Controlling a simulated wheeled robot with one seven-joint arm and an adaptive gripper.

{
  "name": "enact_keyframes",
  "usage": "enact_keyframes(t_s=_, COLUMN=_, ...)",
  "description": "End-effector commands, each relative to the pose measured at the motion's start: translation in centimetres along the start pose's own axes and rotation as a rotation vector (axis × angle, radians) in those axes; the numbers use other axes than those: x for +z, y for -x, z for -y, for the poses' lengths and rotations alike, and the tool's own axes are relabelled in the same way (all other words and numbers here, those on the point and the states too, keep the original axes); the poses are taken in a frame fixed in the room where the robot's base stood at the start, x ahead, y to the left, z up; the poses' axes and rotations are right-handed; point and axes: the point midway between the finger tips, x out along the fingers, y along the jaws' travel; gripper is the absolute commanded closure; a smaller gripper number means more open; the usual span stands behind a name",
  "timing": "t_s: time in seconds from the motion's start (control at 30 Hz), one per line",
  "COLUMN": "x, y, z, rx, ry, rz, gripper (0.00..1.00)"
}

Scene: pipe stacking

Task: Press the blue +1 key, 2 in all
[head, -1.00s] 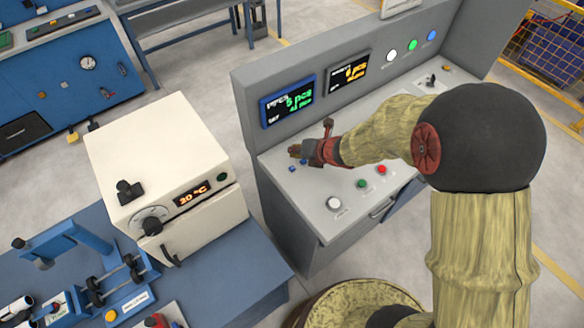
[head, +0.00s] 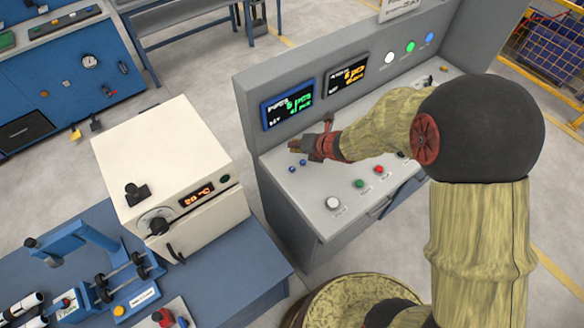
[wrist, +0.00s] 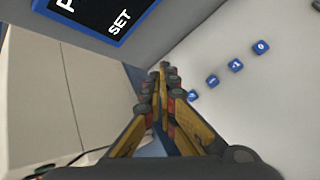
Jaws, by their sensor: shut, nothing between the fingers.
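Several small blue keys lie in a row on the pale console top. In the wrist view, one key reads 0 (wrist: 262,47) and another seems to read -1 (wrist: 236,65). A third key (wrist: 212,81) and a fourth key (wrist: 192,95) have labels I cannot read, so I cannot tell which is +1. Two blue keys (head: 292,169) show in the head view; the others are hidden by my arm. My gripper (wrist: 163,72) is shut and empty, its tips left of the nearest key and apparently apart from it. It also shows in the head view (head: 306,144).
A green-lettered screen (head: 288,103) and an orange-lettered screen (head: 348,73) stand behind the keys. White, green and red buttons (head: 359,183) sit near the console front. A cream oven (head: 165,160) stands to the left on a blue bench.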

Motion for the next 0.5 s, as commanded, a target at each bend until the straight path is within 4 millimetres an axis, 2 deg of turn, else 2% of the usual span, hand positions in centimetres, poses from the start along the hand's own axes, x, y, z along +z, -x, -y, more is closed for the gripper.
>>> enact_keyframes(t_s=0.27, x=-0.9, y=-1.2, z=0.9, rx=0.000, ry=0.000, rz=0.000, gripper=1.00)
enact_keyframes(t_s=0.5, x=-2.5, y=-3.4, z=2.5, rx=0.000, ry=0.000, rz=0.000, gripper=1.00)
